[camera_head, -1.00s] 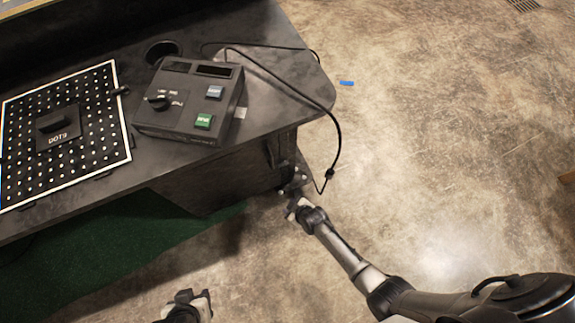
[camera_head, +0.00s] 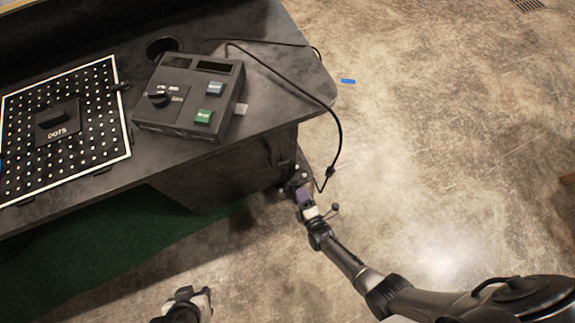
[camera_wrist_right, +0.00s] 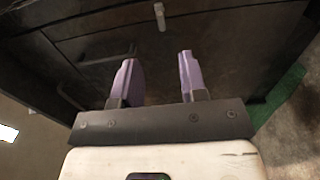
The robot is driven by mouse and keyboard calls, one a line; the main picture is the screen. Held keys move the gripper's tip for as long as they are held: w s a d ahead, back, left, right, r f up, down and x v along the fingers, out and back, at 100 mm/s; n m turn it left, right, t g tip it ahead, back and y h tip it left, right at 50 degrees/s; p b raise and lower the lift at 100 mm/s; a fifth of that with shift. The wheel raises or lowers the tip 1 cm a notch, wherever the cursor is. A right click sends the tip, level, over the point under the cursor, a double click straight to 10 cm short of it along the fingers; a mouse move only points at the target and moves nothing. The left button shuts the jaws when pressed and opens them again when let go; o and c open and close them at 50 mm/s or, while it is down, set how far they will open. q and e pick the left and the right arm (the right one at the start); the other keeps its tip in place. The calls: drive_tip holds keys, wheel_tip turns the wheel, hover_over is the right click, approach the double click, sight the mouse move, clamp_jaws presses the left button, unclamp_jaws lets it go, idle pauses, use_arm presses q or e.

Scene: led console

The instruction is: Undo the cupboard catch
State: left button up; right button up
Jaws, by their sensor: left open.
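The dark cupboard (camera_head: 225,173) is under the right end of the desk. In the right wrist view its dark front (camera_wrist_right: 215,40) fills the upper part, with a small pale peg-like fitting (camera_wrist_right: 159,16), possibly the catch, and a thin bar handle (camera_wrist_right: 105,57). My right gripper (camera_head: 303,193) is beside the cupboard's right end, low by the floor. In its wrist view, its two purple fingers (camera_wrist_right: 157,72) are apart with nothing between them, and the peg lies beyond the gap. My left gripper (camera_head: 187,292) is open and empty, low at the bottom, away from the cupboard.
On the desk (camera_head: 285,95) stand a black console box (camera_head: 187,100) with green and grey buttons and a knob, and a dotted board (camera_head: 65,125). A black cable (camera_head: 338,135) hangs over the desk's right edge close to my right gripper.

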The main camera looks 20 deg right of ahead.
sight(283, 163)
drive_tip(key=w+b, duration=0.5)
drive_tip(key=w, duration=0.8)
drive_tip(key=shift+a, duration=0.15)
drive_tip(key=shift+s, duration=0.1)
drive_tip(key=c, duration=0.3)
clamp_jaws()
